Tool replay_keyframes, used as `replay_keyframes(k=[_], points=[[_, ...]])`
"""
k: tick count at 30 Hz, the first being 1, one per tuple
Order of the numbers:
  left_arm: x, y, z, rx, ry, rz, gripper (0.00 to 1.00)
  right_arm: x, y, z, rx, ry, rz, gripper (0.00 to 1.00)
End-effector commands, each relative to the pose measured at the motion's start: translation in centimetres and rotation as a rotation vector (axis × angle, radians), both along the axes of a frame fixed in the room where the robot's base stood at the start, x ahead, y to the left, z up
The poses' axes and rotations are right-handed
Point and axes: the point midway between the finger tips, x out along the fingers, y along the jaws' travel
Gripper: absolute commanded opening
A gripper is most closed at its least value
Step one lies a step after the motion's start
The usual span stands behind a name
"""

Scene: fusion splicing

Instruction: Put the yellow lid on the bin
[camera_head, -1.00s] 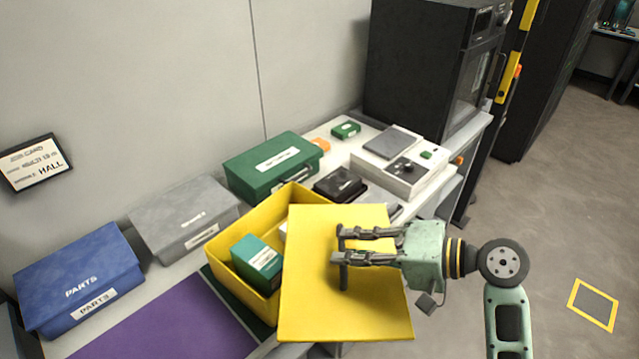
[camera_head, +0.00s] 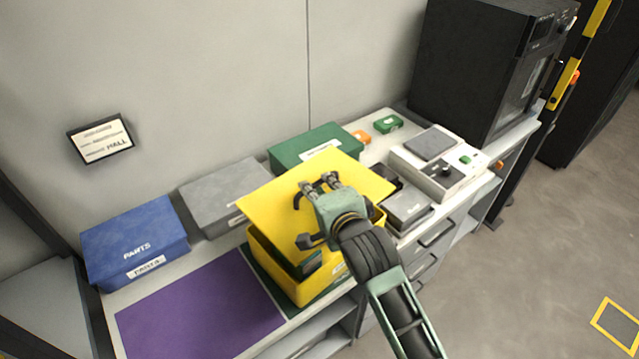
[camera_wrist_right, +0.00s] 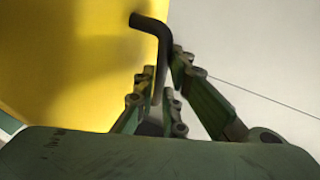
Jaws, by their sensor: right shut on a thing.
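The yellow lid (camera_head: 272,197) is a flat square panel, held tilted above the yellow bin (camera_head: 308,288) in the head view. The bin stands open on the bench, and the lid hides its far part. A green box (camera_head: 312,262) shows inside the bin below the lid's edge. My right gripper (camera_head: 318,187) is over the lid and shut on its dark handle. In the right wrist view the bent black handle (camera_wrist_right: 152,60) runs between the fingers, with the yellow lid (camera_wrist_right: 70,60) at the left. My left gripper is not in view.
A blue parts box (camera_head: 136,240), a grey box (camera_head: 222,192) and a green case (camera_head: 300,146) stand along the wall. A purple mat (camera_head: 200,312) lies left of the bin. A white device (camera_head: 436,165) and a black cabinet (camera_head: 480,70) are at the right.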

Motion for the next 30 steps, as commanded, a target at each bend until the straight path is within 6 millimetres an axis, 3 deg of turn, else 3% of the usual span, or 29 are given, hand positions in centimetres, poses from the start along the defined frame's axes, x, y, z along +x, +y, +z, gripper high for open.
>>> replay_keyframes(k=[8, 21, 30], points=[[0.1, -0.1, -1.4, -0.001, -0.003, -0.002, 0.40, 0.1, 0.1, -1.2, 0.000, -0.002, -0.003, 0.00], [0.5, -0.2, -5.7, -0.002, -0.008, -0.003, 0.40, 0.1, 0.1, -5.4, -0.001, -0.002, -0.002, 0.00], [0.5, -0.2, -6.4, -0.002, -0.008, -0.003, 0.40, 0.1, 0.1, -7.1, 0.001, -0.001, -0.003, 0.00]])
